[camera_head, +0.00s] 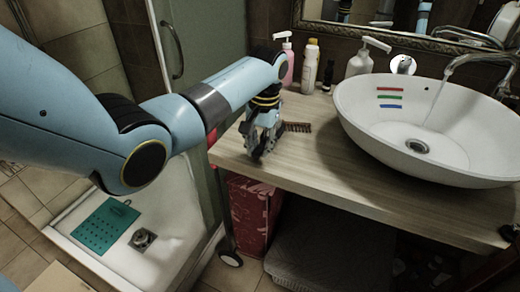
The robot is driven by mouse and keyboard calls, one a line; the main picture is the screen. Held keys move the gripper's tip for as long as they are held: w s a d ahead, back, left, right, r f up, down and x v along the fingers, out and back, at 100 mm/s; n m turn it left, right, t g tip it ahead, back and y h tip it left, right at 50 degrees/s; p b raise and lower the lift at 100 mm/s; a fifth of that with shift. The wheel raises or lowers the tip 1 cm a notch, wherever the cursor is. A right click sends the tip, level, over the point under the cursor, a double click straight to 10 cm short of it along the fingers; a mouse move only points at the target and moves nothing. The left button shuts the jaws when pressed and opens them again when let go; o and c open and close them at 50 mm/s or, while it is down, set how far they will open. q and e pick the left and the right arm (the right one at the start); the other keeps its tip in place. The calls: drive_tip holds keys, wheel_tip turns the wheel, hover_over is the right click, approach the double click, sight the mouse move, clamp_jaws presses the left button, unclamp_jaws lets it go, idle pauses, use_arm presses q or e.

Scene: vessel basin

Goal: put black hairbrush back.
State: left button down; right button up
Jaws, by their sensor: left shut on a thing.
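My left gripper (258,148) is low over the left end of the wooden counter, its fingers pointing down. It is shut on the black hairbrush (298,127). The dark, bristled end of the brush sticks out to the right of the fingers, at or just above the counter top; I cannot tell if it touches. The rest of the brush is hidden by the gripper. My right gripper does not show.
A white vessel basin (375,109) with running water stands on the counter (340,167) at right. A pink pump bottle (286,62), a white bottle (310,68) and a white dispenser (359,63) stand at the back. The front middle of the counter is clear.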

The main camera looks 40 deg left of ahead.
use_arm(q)
drive_tip(key=shift+f, duration=1.25)
drive_tip(key=c, duration=1.2)
unclamp_jaws()
drive_tip(key=shift+o, duration=0.2)
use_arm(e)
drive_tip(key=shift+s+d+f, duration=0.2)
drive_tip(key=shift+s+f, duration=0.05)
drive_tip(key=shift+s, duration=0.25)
use_arm(q)
wheel_tip(320, 180, up, 13)
drive_tip(key=shift+w+d, duration=0.3)
drive_tip(key=shift+d, duration=0.05)
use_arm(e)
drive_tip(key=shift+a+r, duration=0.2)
